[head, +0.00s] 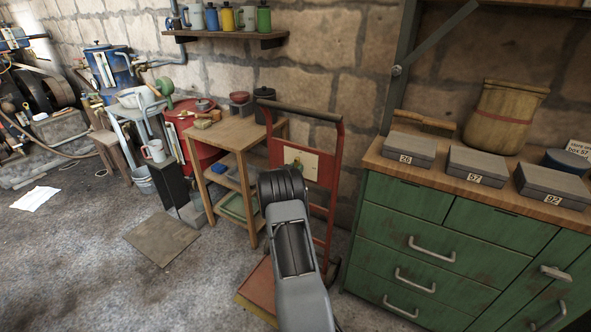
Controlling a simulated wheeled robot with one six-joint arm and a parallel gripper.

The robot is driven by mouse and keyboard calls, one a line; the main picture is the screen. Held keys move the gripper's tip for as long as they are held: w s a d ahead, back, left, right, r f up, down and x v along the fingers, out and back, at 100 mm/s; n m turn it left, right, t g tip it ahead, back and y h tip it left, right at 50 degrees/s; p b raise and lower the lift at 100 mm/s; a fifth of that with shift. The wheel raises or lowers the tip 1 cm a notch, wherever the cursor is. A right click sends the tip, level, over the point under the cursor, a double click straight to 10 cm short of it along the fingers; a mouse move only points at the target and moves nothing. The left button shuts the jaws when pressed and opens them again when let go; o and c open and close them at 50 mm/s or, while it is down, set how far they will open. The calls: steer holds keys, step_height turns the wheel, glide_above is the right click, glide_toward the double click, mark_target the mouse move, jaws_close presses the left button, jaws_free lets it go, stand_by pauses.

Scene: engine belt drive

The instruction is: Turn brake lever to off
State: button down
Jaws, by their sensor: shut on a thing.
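I cannot make out a brake lever for certain. A red hand truck (337,165) stands against the wall. A cream plate (309,165) is fixed to it, with a small greenish part on its face that is too small to identify. My grey arm rises from the bottom, and its dark joint stands in front of the hand truck. My gripper's fingers do not show. At the far left, machinery with a large dark wheel (33,91) and a belt is partly cut by the frame; no lever position can be read there.
A wooden table (238,131) stands left of the hand truck. A green drawer cabinet (400,243) with numbered grey boxes (409,149) fills the right. A flat brown board (162,239) lies on the floor. The floor at lower left is open.

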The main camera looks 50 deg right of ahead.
steer(key=shift+f, duration=0.1)
stand_by(0.3)
steer(key=c, duration=1)
jaws_free()
steer(key=shift+a, duration=0.1)
steer(key=v, duration=1.3)
steer(key=shift+a+p, duration=0.3)
steer(key=shift+p, duration=0.15)
